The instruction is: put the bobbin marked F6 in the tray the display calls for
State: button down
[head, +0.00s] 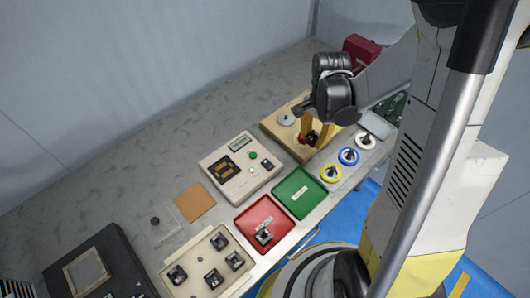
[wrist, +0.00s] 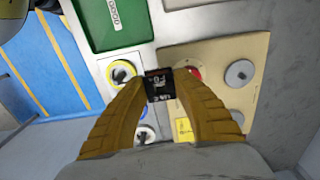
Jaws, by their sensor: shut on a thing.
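My gripper (head: 308,128) is above the wooden board at the right of the bench. In the wrist view its yellow fingers (wrist: 158,88) are shut on a small black bobbin (wrist: 160,84) with pale marks that I cannot read surely. The held bobbin shows darkly in the head view (head: 312,138). The green tray (head: 300,193) looks empty apart from a label. The red tray (head: 249,223) holds another dark bobbin (head: 264,237). The display (head: 240,143) is on the beige winder box; its text is too small to read.
Yellow (head: 331,173), blue (head: 348,156) and white (head: 365,140) spools stand along the front edge. A beige rack (head: 197,262) with several dark bobbins is at lower left.

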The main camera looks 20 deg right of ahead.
jog(key=b, duration=0.3)
send_over(278, 155)
notch_tip(278, 155, down, 6)
jog(key=shift+s+f, duration=0.1)
jog(key=shift+f+b, duration=0.7)
jog(key=shift+f, duration=1.2)
jog(key=shift+f, duration=0.1)
jog(key=c, duration=1.1)
grip_release()
